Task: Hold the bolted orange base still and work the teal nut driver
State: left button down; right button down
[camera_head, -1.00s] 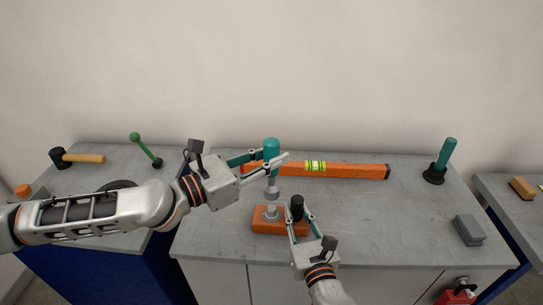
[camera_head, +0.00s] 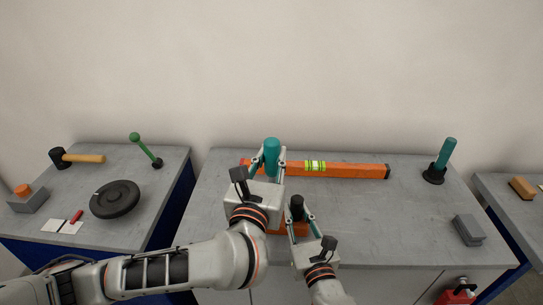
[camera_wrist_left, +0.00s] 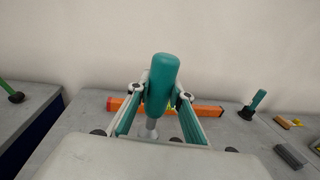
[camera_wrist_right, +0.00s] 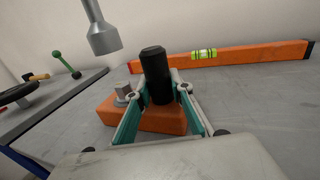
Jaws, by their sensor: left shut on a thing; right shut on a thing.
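The teal nut driver (camera_head: 272,150) stands upright, and my left gripper (camera_head: 268,160) is shut on its teal handle. The left wrist view shows the handle (camera_wrist_left: 162,85) between the fingers. In the right wrist view its grey socket (camera_wrist_right: 103,38) hangs above and to the left of the bolt (camera_wrist_right: 123,91), apart from it. The orange base (camera_wrist_right: 168,120) lies on the grey table with the bolt and a black post (camera_wrist_right: 155,75) on it. My right gripper (camera_head: 297,210) is shut on the black post. In the head view my left gripper hides most of the base.
An orange spirit level (camera_head: 345,170) lies behind the nut driver. A teal-handled tool (camera_head: 446,153) with a black foot and a grey block (camera_head: 469,230) are at the right. The left table holds a mallet (camera_head: 80,157), a green-knobbed lever (camera_head: 145,148) and a black disc (camera_head: 115,199).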

dwell(0.3)
jog(key=c, duration=1.7)
grip_release()
jog(key=v, duration=1.2)
jog(key=shift+s, duration=0.15)
